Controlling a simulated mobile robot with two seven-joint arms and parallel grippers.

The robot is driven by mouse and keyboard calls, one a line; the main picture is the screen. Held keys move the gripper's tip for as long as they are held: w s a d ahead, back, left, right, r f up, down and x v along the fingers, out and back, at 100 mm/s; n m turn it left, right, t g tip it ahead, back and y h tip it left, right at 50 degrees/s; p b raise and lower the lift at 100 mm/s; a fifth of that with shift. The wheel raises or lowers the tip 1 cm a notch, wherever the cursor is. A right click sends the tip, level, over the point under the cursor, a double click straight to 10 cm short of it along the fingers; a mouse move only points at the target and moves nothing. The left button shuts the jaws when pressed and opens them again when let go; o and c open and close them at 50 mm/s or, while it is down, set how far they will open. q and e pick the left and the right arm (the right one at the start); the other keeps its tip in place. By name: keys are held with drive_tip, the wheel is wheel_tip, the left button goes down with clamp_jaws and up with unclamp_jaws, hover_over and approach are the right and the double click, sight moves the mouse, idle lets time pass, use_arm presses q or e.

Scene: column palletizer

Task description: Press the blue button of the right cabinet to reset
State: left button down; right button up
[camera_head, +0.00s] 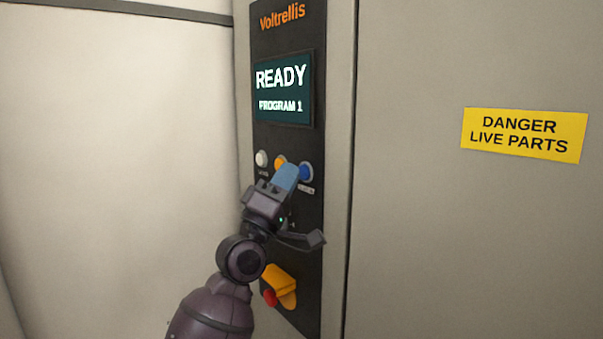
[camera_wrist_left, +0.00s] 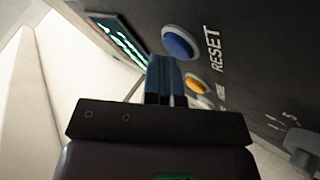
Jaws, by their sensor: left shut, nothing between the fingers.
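The blue button (camera_head: 306,172) sits at the right end of a row of buttons on the black control panel (camera_head: 288,143). In the left wrist view the blue button (camera_wrist_left: 181,43) stands beside the word RESET. My left gripper (camera_head: 286,177) is shut and empty. Its blue fingertips overlap the row just left of and below the blue button in the head view. In the left wrist view the fingertips (camera_wrist_left: 165,75) are close to the blue button; I cannot tell whether they touch it. The screen (camera_head: 283,91) reads READY, PROGRAM 1. My right gripper is not in view.
A white button (camera_head: 261,158) and an orange button (camera_head: 280,162), partly covered by my fingers, are left of the blue one. A yellow-and-red switch (camera_head: 280,287) is lower on the panel. A DANGER LIVE PARTS sign (camera_head: 524,134) is on the cabinet door to the right.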

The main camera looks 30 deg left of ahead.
use_arm(q)
drive_tip(key=shift+s+a, duration=0.25)
drive_tip(key=shift+s, duration=0.4)
drive_tip(key=s, duration=0.1)
drive_tip(key=s+a, duration=0.1)
drive_tip(key=s, duration=0.1)
drive_tip(key=s+a+p, duration=0.1)
drive_tip(key=shift+s, duration=0.3)
idle(0.8)
